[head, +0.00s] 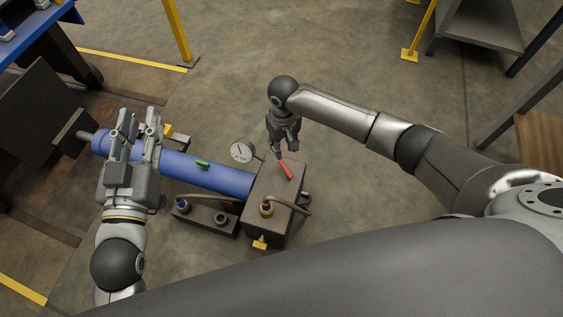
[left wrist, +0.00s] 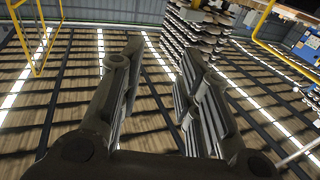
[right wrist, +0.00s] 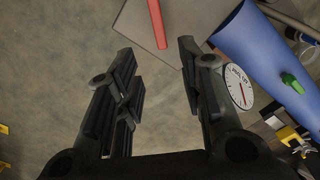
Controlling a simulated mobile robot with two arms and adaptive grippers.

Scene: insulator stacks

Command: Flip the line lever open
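A red lever (head: 285,169) lies along the top of a grey-brown box (head: 262,183) at the end of a blue cylinder (head: 215,177). A small green lever (head: 202,164) sits on the cylinder. I cannot tell which one is the line lever. My right gripper (head: 284,147) is open and empty, just beyond the red lever. In the right wrist view the red lever (right wrist: 157,24) shows ahead, between the open fingers and apart from them. My left gripper (head: 141,118) is open above the cylinder's left end; its wrist view (left wrist: 163,48) shows nothing between the fingers.
A round dial gauge (head: 242,151) stands behind the cylinder, close to my right gripper. A brass fitting (head: 267,208) with a hose is on the box's near side. A bracket with fittings (head: 207,217) lies in front of the cylinder. The floor right of the box is clear.

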